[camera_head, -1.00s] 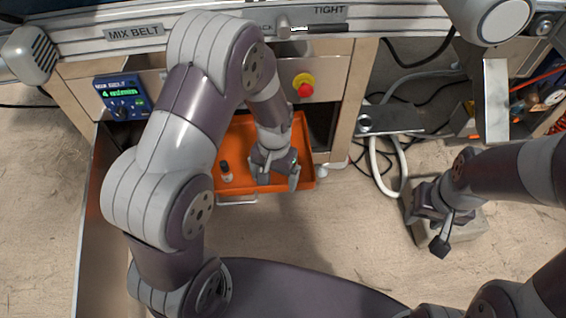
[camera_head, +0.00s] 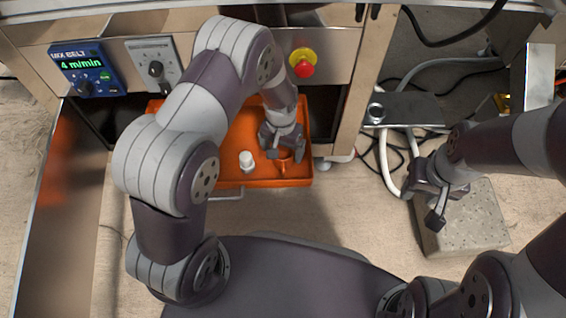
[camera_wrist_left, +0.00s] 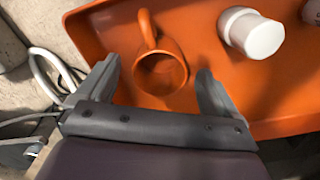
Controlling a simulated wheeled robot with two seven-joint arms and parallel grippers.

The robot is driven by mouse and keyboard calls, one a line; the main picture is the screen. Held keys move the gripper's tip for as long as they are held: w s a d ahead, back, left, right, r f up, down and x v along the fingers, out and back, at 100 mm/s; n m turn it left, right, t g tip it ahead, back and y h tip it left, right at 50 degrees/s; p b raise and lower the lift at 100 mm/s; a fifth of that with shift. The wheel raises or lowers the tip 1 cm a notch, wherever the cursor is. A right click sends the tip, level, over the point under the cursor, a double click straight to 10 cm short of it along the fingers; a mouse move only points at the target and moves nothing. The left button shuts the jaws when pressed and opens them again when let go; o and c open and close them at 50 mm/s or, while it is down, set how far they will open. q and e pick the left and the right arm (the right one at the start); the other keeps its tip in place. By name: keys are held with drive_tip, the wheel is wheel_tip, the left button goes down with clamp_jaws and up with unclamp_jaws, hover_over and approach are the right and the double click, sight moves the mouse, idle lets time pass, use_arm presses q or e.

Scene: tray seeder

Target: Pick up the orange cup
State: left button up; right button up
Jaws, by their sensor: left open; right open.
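The orange cup (camera_wrist_left: 160,72) stands in an orange tray (camera_wrist_left: 100,30), with its handle pointing to the top of the left wrist view. In the head view the cup (camera_head: 284,166) shows partly below my left gripper (camera_head: 283,150). My left gripper (camera_wrist_left: 158,88) is open, with one finger to each side of the cup and no visible hold on it. The tray also shows in the head view (camera_head: 225,180). My right gripper (camera_head: 432,200) is open and empty, over a grey block at the right.
A white bottle (camera_head: 246,161) stands in the tray left of the cup; it shows in the left wrist view (camera_wrist_left: 252,34). A control panel (camera_head: 88,68) and red emergency button (camera_head: 303,68) are on the machine front behind. A grey block (camera_head: 462,225) lies on the floor.

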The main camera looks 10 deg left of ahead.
sight(282, 156)
use_arm(q)
wheel_tip(282, 156, down, 4)
drive_tip(key=shift+r+b, duration=0.1)
drive_tip(key=shift+b, duration=0.95)
drive_tip(key=c, duration=1)
drive_tip(key=shift+r, duration=0.15)
drive_tip(key=shift+c, duration=0.2)
